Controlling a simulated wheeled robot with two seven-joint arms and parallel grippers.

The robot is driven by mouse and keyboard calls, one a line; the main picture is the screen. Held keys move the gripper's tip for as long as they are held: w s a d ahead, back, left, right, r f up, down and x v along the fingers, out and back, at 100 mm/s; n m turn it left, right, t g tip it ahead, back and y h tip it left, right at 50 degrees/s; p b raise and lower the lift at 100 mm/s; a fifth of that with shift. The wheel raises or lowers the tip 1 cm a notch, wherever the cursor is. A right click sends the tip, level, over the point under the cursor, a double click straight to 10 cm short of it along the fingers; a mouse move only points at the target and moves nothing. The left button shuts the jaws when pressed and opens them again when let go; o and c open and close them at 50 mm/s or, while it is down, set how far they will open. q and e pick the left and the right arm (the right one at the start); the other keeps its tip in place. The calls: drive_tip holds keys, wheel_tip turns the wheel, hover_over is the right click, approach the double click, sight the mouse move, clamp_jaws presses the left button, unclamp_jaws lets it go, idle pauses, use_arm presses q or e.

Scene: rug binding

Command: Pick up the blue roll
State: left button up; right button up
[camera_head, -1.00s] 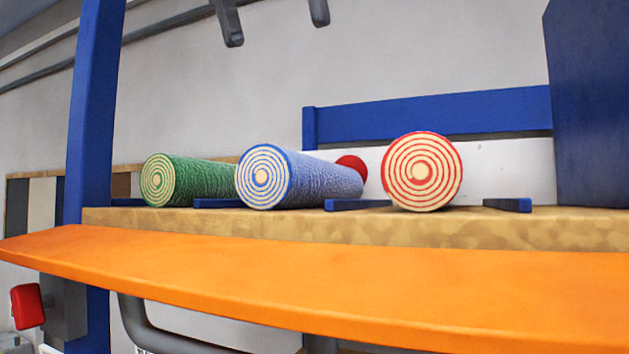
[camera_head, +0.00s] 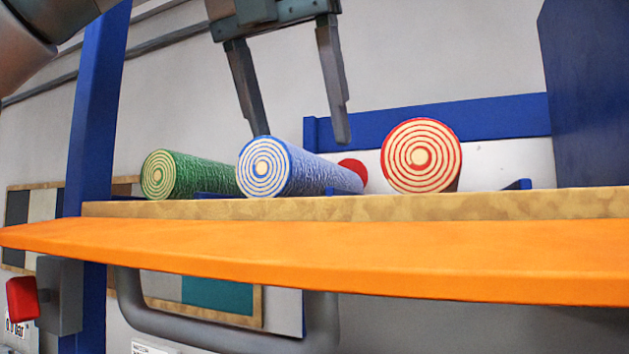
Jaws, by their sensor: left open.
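The blue roll (camera_head: 315,173) lies on the wooden shelf, its spiral end facing me, between the green roll and the red roll. My left gripper (camera_head: 302,140) hangs from the top of the view with its two fingers apart and pointing down. It is open and empty. In the picture its left fingertip overlaps the top edge of the blue roll near its front end, and its right fingertip is above and right of the roll's back part. I cannot tell whether a finger touches the roll. My right gripper is not in view.
The green roll (camera_head: 190,175) lies close on the left and the red roll (camera_head: 421,157) on the right. A wooden shelf (camera_head: 400,207) with an orange front edge (camera_head: 330,256) carries them. Blue uprights stand at the left (camera_head: 98,110) and right (camera_head: 585,95).

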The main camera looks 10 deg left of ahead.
sight(312, 158)
use_arm(q)
drive_tip(key=shift+d, duration=0.1)
drive_tip(key=shift+w+f, duration=0.1)
drive_tip(key=shift+w, duration=0.05)
drive_tip(key=shift+w+d+f+p, duration=0.2)
drive_tip(key=shift+w+f+p, duration=0.45)
drive_tip(key=shift+p, duration=0.3)
drive_tip(key=shift+p+x, duration=0.4)
drive_tip(key=shift+x, duration=1.2)
drive_tip(key=shift+c, duration=0.7)
drive_tip(key=c, duration=1.1)
drive_tip(key=shift+r, duration=0.25)
